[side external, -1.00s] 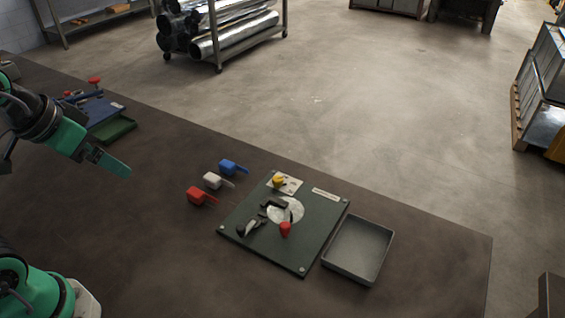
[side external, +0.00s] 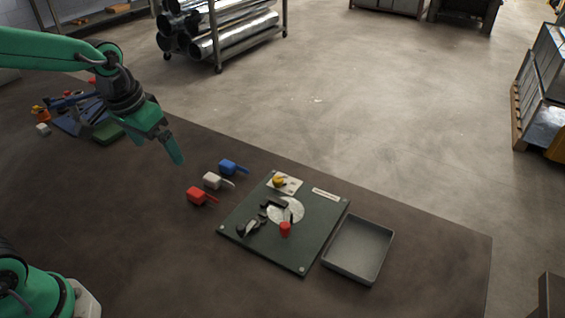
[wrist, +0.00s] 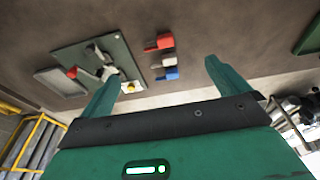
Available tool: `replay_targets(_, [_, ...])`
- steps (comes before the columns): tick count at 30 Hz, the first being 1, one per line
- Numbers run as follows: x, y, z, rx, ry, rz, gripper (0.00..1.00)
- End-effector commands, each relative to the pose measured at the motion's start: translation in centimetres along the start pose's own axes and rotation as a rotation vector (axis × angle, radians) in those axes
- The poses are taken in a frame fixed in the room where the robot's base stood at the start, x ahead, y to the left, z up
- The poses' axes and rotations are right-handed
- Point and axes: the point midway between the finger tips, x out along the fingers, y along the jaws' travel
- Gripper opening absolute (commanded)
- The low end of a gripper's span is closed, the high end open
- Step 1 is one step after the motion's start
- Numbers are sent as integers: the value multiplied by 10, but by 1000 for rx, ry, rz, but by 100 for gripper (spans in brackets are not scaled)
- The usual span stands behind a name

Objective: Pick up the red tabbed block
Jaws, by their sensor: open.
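The red tabbed block (side external: 197,195) lies on the dark table, left of a white tabbed block (side external: 212,181) and a blue tabbed block (side external: 230,167). Its tab points right. The wrist view also shows the red block (wrist: 163,42), in line with the white (wrist: 166,62) and blue (wrist: 169,73) ones. My gripper (side external: 176,157) is above the table, left of the blue block and apart from all three. In the wrist view its two fingers (wrist: 160,85) stand wide apart with nothing between them held.
A dark green board (side external: 310,249) with a round metal disc, black clamps and red and yellow knobs lies right of the blocks. A grey tray (side external: 346,269) is beside it. A green tray (side external: 108,135) and blue tool lie at far left. Bare table surrounds the blocks.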

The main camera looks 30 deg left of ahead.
Motion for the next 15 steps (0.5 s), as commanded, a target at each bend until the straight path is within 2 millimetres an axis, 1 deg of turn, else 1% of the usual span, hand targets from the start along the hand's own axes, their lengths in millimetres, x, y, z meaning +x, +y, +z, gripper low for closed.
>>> replay_targets(1, [9, 1, -6, 1, -20, 0, 100])
replay_targets(6, [36, 4, -22, 0, -76, -1, 100])
replay_targets(15, [92, 8, -45, 0, -172, -3, 100])
